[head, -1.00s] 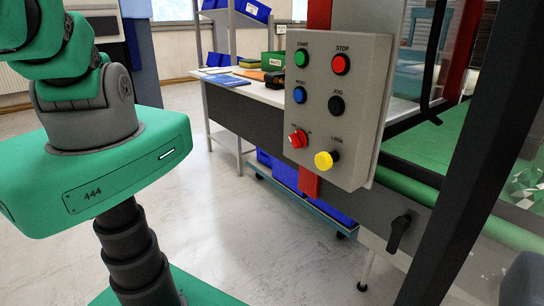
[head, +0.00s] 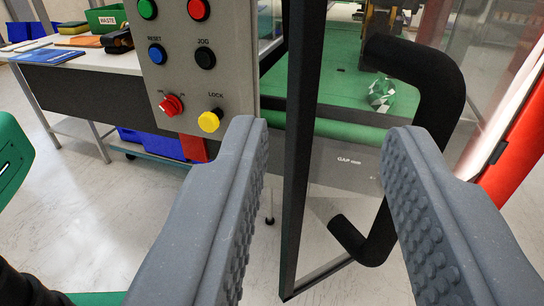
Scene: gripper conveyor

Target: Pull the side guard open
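The side guard is a clear panel with a dark frame (head: 299,150) whose near edge runs upright through the middle of the view. The frame's lower corner stands apart from the control post, so the guard looks ajar; how far, I cannot tell. Its thick black handle (head: 432,85) bows out on the right. My gripper (head: 325,135) is open and empty, with its two grey ribbed fingers wide apart. The frame edge and the handle's lower end show between the fingers. The right finger hides the handle's middle; whether it touches, I cannot tell.
A control box (head: 200,75) with coloured buttons is left of the guard. A workbench (head: 80,55) with a green waste bin (head: 105,19) stands at left.

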